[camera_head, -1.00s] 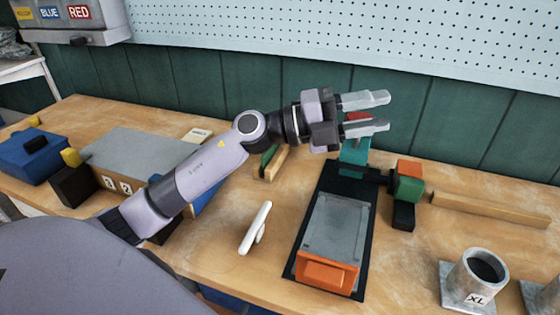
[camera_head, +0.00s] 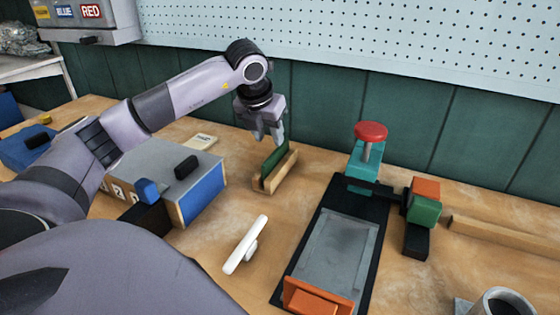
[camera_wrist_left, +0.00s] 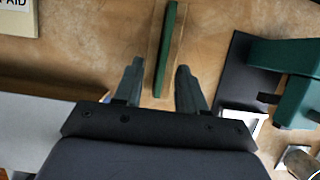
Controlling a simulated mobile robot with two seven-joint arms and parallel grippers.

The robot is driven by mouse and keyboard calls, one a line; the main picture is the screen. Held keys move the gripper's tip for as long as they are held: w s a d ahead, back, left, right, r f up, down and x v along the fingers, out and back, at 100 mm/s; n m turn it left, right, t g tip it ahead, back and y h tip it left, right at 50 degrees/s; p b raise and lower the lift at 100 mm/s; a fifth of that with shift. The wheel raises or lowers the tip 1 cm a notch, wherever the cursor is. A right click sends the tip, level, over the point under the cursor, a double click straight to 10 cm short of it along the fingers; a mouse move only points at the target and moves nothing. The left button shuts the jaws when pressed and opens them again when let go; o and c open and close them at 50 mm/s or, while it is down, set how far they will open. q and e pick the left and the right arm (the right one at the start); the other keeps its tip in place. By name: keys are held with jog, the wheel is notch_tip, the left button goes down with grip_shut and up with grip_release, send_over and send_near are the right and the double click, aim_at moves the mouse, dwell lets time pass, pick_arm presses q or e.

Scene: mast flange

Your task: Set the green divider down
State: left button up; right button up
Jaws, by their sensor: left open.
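The green divider (camera_head: 272,162) stands on edge in a slotted wooden holder (camera_head: 286,171) on the bench. In the left wrist view the divider is a thin green strip (camera_wrist_left: 168,45) seen from above, with the pale wooden holder (camera_wrist_left: 151,50) along it. My left gripper (camera_head: 266,138) points down at the divider's top, fingers apart. In the left wrist view the gripper (camera_wrist_left: 160,68) has one finger on each side of the strip's line. I cannot tell how far the fingertips are above it. My right gripper is not in view.
A teal press with a red knob (camera_head: 370,131) stands right of the holder, by a black base with a grey plate (camera_head: 340,245). A grey box with a blue end (camera_head: 203,194) is at left. A white handle (camera_head: 245,245) lies in front. A pegboard is behind.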

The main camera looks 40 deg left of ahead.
aim_at(275, 152)
pick_arm(q)
jog(key=x, duration=0.6)
jog(key=shift+d+p, duration=0.3)
jog(key=shift+f, duration=0.25)
grip_shut()
